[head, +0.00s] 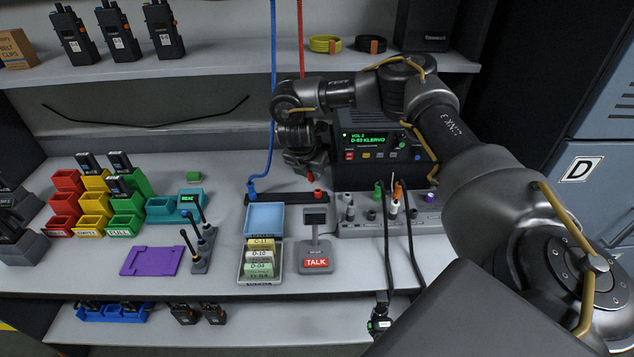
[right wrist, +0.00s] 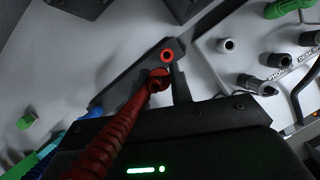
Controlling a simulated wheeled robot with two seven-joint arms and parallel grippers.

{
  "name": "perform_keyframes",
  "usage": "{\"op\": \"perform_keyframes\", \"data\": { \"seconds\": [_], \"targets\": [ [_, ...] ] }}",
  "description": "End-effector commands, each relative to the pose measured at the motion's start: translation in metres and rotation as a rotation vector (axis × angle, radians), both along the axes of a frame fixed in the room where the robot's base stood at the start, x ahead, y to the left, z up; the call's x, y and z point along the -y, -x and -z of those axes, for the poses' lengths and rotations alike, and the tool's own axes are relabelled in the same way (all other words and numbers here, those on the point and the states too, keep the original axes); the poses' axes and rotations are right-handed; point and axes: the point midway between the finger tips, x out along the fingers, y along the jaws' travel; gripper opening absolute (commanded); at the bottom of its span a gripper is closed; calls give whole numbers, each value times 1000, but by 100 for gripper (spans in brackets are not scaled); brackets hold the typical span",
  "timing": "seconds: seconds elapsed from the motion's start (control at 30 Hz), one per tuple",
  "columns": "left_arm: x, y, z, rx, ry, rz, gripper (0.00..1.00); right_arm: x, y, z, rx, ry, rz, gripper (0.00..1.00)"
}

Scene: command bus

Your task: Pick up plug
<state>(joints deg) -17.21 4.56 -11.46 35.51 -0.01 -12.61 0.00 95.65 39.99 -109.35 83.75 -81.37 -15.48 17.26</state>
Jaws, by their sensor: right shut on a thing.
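My right gripper (head: 302,172) hangs over the right end of a dark strip (head: 285,198) and is shut on the red plug, which is largely hidden by the fingers in the head view. In the right wrist view, the red plug (right wrist: 158,79) with its ribbed red tail sits close to a red-ringed socket (right wrist: 167,56) on the strip; I cannot tell whether they touch. The red socket (head: 318,194) also shows in the head view. A red cable (head: 301,40) hangs from above towards the gripper. My left gripper is not in view.
A blue plug (head: 251,189) on a blue cable stands at the strip's left end. A lit radio (head: 375,141) stands behind, beside my arm. A grey panel with several plugs and knobs (head: 366,228) is to the right. A TALK stand (head: 316,262) and card box (head: 260,281) are in front.

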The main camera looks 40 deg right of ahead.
Motion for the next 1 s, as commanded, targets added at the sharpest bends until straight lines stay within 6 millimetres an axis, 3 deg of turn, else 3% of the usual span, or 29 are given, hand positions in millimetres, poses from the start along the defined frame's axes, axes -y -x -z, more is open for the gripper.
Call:
{"op": "perform_keyframes", "data": {
  "seconds": [0.03, 0.1, 0.3, 0.5, 0.7, 1.0],
  "targets": [
    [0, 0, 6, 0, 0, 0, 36, -11, -1, -10, 6, -1, -5, 7],
    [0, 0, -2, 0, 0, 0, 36, -25, -1, -34, 7, 4, -10, 7],
    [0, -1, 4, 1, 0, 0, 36, -72, 4, -51, 3, 5, -7, 7],
    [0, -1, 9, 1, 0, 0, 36, -102, 6, -63, 3, 2, -2, 7],
    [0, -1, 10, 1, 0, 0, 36, -113, 7, -69, 1, 2, 0, 7],
    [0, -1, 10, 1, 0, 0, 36, -114, 7, -69, 1, 1, 1, 7]
  ]
}}
